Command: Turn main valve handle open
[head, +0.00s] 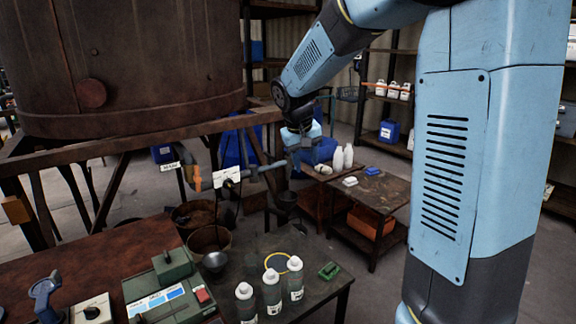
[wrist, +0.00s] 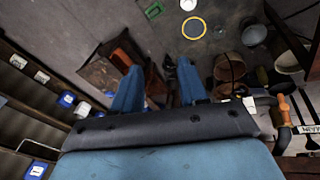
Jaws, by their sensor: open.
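Two tagged fittings sit on the pipework below the rusty vat in the head view. An orange handle (head: 195,180) is beside a white tag (head: 169,167), and a second white tag (head: 227,177) hangs on a grey pipe (head: 262,170). The tag writing is too small to read surely. In the wrist view the orange handle (wrist: 285,124) lies at the right edge, outside the jaws. My gripper (wrist: 158,80) is open, with two blue fingers apart and nothing between them. In the head view my gripper (head: 300,146) is right of the orange handle, near the pipe's right end.
The rusty vat (head: 125,65) stands on a brown frame. Buckets (head: 208,240) stand below the pipes.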

